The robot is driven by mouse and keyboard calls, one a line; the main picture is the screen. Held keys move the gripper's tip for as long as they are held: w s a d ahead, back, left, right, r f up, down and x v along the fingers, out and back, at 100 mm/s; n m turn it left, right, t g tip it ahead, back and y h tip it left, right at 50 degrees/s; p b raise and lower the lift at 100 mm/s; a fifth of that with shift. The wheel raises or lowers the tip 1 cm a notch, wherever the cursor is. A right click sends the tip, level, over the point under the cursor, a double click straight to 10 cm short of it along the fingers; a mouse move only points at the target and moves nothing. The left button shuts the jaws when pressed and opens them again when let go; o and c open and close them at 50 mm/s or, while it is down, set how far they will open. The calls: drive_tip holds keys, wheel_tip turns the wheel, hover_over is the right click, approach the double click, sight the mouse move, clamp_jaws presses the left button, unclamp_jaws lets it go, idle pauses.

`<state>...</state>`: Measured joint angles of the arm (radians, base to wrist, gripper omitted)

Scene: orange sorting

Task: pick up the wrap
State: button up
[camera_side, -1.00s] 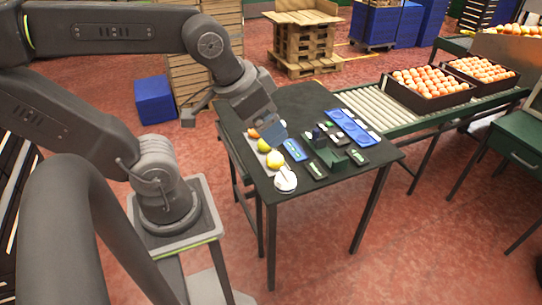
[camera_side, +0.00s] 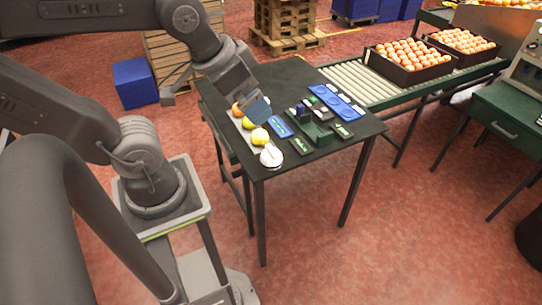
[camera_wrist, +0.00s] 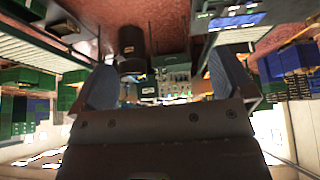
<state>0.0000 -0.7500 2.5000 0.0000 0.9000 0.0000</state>
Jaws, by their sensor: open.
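I cannot tell for certain which thing is the wrap. A white round thing (camera_side: 271,157) sits at the near end of the dark table (camera_side: 283,77). A row of fruit runs behind it: a yellow one (camera_side: 259,137), a yellow-green one (camera_side: 249,123) and an orange one (camera_side: 237,110). My gripper (camera_side: 260,109) is above the table beside the fruit row, apart from the white thing. In the wrist view its two blue fingers (camera_wrist: 165,82) stand wide apart with nothing held between them. That view is tilted and shows none of the fruit clearly.
A blue flat panel (camera_side: 280,126), a green fixture (camera_side: 311,126) and small dark boxes (camera_side: 301,146) lie right of the fruit. A long blue tray (camera_side: 337,102) is near the right edge. A roller conveyor (camera_side: 362,83) with crates of oranges (camera_side: 412,72) stands beyond.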

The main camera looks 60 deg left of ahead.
drive_tip(key=w+a+f+n+g, duration=0.2)
drive_tip(key=w+a+f+n, duration=0.2)
drive_tip(key=w+n, duration=0.25)
drive_tip(key=n+g, duration=0.4)
drive_tip(key=n, duration=0.7)
hover_over(271, 149)
drive_tip(key=d, duration=0.1)
wheel_tip(271, 149, down, 16)
drive_tip(key=f, duration=0.1)
drive_tip(key=shift+n, duration=0.25)
drive_tip(key=f, duration=0.8)
drive_tip(key=shift+w+a, duration=0.1)
drive_tip(key=shift+w, duration=0.15)
drive_tip(key=shift+s+a+f, duration=0.15)
drive_tip(key=shift+f, duration=1.3)
drive_tip(key=shift+s+a+f, duration=0.1)
drive_tip(key=shift+a+f, duration=0.05)
drive_tip(key=shift+f, duration=1.3)
drive_tip(key=shift+c, duration=0.2)
drive_tip(key=c, duration=0.9)
drive_tip(key=shift+o, duration=0.2)
